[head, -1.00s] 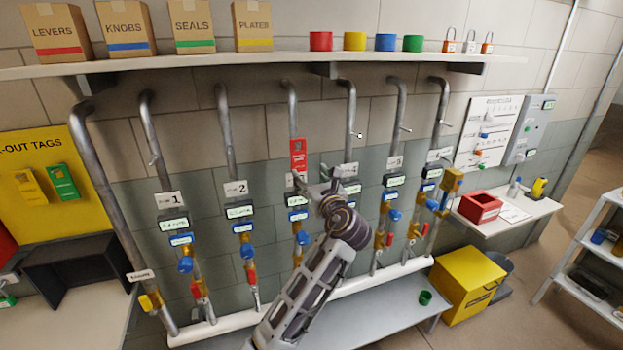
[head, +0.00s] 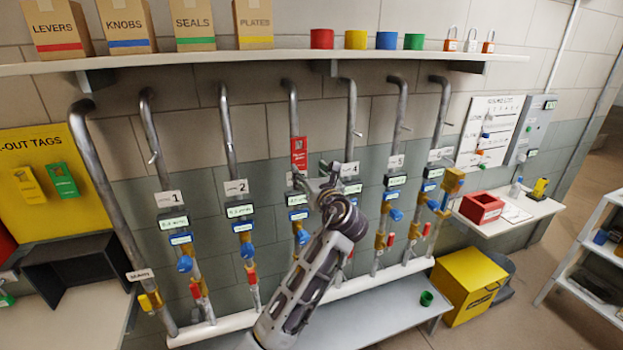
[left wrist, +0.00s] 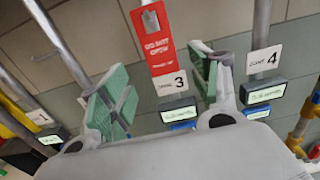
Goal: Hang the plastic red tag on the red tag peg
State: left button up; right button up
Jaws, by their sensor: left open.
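The red tag (head: 299,154) hangs upright on the third pipe, just above the number 3 plate. It also shows in the left wrist view (left wrist: 157,40), with white lettering and a grey top part around a slot. The peg behind it is hidden. My left gripper (head: 321,180) is in front of the pipes, just right of and below the tag. In the left wrist view its green-padded fingers (left wrist: 165,88) are spread wide, with nothing between them, and the tag and number 3 plate (left wrist: 171,83) show beyond the gap. My right gripper is not in view.
Other pipes carry small pegs, such as the fourth (head: 357,133). A yellow tag board (head: 30,150) with yellow and green tags is at left. A shelf (head: 200,67) with boxes and cups runs above. A red bin (head: 481,207) stands on a side shelf.

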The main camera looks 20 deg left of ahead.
aim_at(300, 160)
pick_arm(q)
jog(key=shift+b+x, duration=1.5)
jog(key=shift+x, duration=1.15)
jog(key=shift+w+a+p, duration=0.2)
jog(key=shift+w+p, duration=0.05)
jog(key=shift+p, duration=0.1)
jog(key=shift+p+x, duration=0.65)
jog(key=shift+x, duration=0.4)
jog(key=shift+p+x, duration=0.5)
jog(key=shift+x, duration=0.7)
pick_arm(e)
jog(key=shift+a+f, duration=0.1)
pick_arm(q)
jog(key=shift+a, duration=0.1)
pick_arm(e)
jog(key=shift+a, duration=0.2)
pick_arm(q)
jog(key=c, duration=1)
